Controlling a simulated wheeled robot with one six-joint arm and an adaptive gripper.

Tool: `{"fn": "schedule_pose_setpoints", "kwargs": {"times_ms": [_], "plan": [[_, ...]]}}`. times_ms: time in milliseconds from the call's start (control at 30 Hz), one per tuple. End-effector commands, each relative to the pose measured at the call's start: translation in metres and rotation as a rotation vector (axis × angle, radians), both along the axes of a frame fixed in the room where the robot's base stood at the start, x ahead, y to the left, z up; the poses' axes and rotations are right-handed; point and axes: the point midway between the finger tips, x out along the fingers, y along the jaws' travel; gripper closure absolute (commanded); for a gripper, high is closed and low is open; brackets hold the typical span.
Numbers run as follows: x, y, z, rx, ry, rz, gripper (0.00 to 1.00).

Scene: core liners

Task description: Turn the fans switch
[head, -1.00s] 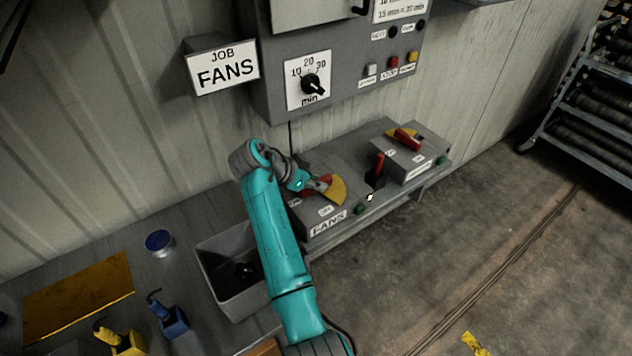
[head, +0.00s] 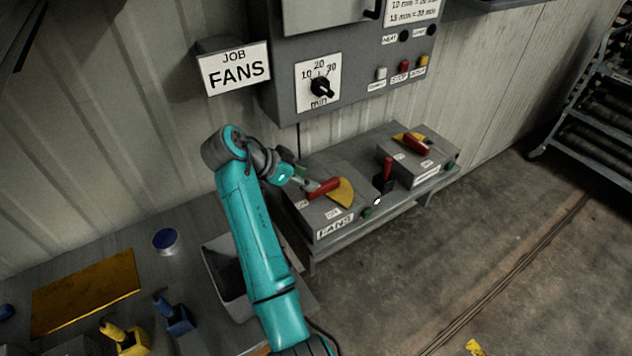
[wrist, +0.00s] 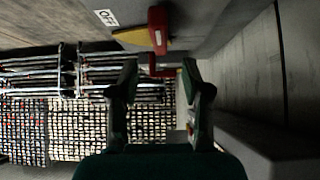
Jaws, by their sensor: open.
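The fans switch is a grey box with a FANS label (head: 335,228), a red handle (head: 323,188) and a yellow sector plate (head: 343,193) on top. Small labels sit on its front edge; one reads OFF (wrist: 107,17) in the wrist view. My gripper (head: 301,181) is open, just left of the red handle in the head view. In the wrist view my fingers (wrist: 160,88) are spread with nothing gripped.
A red upright lever (head: 387,168) and a second switch box (head: 425,160) stand to the right. The wall panel with a dial (head: 320,86) hangs above. A grey bin (head: 222,272) sits near my arm. A JOB FANS sign (head: 234,68) is on the wall.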

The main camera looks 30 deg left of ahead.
Motion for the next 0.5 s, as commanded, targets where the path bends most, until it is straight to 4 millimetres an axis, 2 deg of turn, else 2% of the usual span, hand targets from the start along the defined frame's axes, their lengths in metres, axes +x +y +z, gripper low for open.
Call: {"fn": "schedule_pose_setpoints", "kwargs": {"times_ms": [200,500], "plan": [[-0.018,0.010,0.020,-0.001,0.001,0.000,0.52],[-0.023,0.013,0.026,-0.001,0.001,-0.001,0.52]]}}
